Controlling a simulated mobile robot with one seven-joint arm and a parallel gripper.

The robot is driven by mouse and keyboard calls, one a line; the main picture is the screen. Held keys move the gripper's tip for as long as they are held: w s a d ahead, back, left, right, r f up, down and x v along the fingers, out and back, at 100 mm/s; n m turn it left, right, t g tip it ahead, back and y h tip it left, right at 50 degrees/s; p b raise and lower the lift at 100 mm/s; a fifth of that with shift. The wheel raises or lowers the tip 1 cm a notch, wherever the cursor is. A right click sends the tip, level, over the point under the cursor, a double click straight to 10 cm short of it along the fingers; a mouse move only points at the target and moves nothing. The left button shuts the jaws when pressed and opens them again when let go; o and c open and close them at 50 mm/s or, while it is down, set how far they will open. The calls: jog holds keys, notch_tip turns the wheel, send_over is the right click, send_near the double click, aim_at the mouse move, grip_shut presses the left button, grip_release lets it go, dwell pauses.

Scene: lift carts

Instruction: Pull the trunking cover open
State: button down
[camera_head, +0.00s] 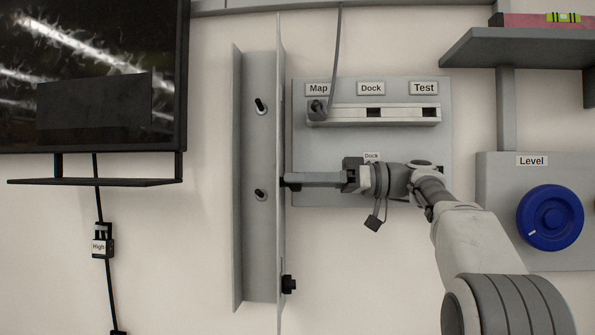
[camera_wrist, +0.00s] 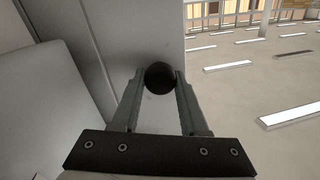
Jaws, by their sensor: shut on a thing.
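The grey vertical trunking (camera_head: 258,240) is on the wall in the head view, with two black pegs inside its channel. Its cover (camera_head: 281,80) stands out from the right side, seen nearly edge-on, so the channel shows open. My gripper (camera_head: 288,182) reaches in from the right, its fingers at the cover's right face. In the wrist view my gripper (camera_wrist: 160,78) is shut on a round black knob (camera_wrist: 159,77), next to a pale grey panel. A second black fitting (camera_head: 289,284) sits low on the cover.
Right of the trunking is a panel (camera_head: 300,150) with a socket strip (camera_head: 398,115) labelled Map, Dock and Test; a cable is plugged in under Map. A small plug (camera_head: 373,222) hangs by my wrist. A blue dial (camera_head: 550,217) is far right, a screen (camera_head: 90,75) left.

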dwell(0.4)
jog(key=shift+c, duration=2.1)
grip_release()
notch_tip(320, 180, up, 4)
jog(key=shift+r+p, duration=0.2)
jog(key=shift+p, duration=0.95)
jog(key=s+d+r+p, duration=0.1)
jog(key=d+r, duration=0.1)
jog(key=d, duration=0.1)
jog(key=s+d+r+p, duration=0.1)
jog(key=s+d+r, duration=0.1)
jog(key=d, duration=0.2)
jog(key=s+d+r+p, duration=0.1)
jog(key=d+r+p, duration=0.1)
jog(key=d, duration=0.1)
jog(key=shift+s+d+r, duration=0.15)
jog(key=shift+d+r, duration=0.15)
jog(key=shift+d, duration=0.1)
jog(key=shift+s, duration=0.1)
